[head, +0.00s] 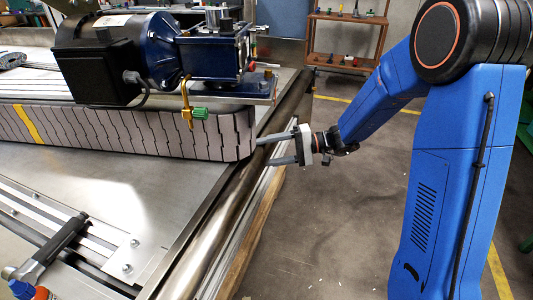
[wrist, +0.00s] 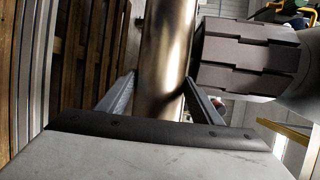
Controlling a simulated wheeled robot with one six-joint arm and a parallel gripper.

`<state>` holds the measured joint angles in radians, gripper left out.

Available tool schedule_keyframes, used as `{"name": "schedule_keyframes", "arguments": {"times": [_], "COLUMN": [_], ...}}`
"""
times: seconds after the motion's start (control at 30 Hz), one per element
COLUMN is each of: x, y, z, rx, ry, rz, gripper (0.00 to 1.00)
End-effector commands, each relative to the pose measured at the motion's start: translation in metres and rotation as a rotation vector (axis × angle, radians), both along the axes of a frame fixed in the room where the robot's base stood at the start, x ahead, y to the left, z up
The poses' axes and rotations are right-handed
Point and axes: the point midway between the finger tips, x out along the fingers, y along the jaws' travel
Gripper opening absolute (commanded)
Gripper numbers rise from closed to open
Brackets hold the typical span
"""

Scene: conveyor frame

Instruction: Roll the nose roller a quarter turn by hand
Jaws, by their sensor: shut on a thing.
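The nose roller (head: 215,238) is a long, shiny steel cylinder along the right edge of the steel table. In the head view my gripper (head: 262,151) reaches it from the right, near the rounded end of the slatted belt. In the wrist view the roller (wrist: 166,40) runs up the picture between the two fingers of my gripper (wrist: 160,82), one on each side. My gripper is shut on the roller. The fingertips are partly hidden, and no mark on the roller shows how far it is turned.
The grey slatted belt (head: 120,138) with one yellow slat ends close beside the fingers. A blue and black motor (head: 150,50) and a brass clamp with a green knob (head: 200,113) stand above it. A hammer (head: 50,250) lies front left.

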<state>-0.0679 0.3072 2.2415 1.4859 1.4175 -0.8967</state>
Motion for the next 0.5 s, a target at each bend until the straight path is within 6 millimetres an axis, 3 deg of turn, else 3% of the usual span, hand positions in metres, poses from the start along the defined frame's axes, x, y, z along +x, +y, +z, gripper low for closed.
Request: {"name": "schedule_keyframes", "arguments": {"times": [0.3, 0.33, 0.37, 0.4, 0.5], "x": [-0.0002, -0.0002, -0.0002, -0.0001, -0.0001], "y": [-0.0002, -0.0003, -0.0003, -0.0003, -0.0003], "z": [-0.0006, -0.0005, -0.0005, -0.0005, -0.0004], "rx": [-0.009, -0.009, -0.009, -0.008, -0.008], "ry": [0.002, 0.002, 0.002, 0.002, 0.002], "rz": [-0.001, -0.001, -0.001, -0.001, -0.001], "gripper": [0.37, 0.64, 0.71, 0.77, 0.77]}}
